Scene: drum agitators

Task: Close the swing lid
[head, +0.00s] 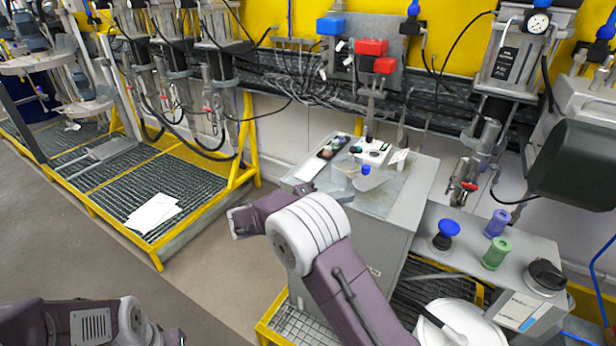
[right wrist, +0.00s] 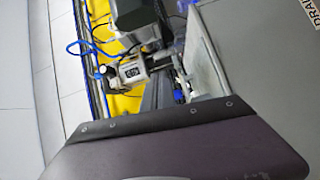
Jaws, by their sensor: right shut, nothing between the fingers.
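A white round lid-like piece (head: 475,322) shows at the bottom right of the head view, cut off by the frame edge. I cannot tell whether it is the swing lid or how far open it stands. My right arm crosses the middle of the head view. Its right gripper (head: 241,221) is shut and empty, in the air left of the grey cabinet and apart from the white piece. In the right wrist view a purple plate with a dark edge fills the bottom. My left arm shows at the bottom left of the head view; its gripper is out of frame.
A grey cabinet (head: 420,190) with small items on top stands right of my right gripper. A bench (head: 455,268) holds blue, purple and green pieces. A dark cylinder (head: 575,165) juts in at the right. Yellow-framed grating (head: 100,185) lies left; grey floor (head: 215,245) is clear.

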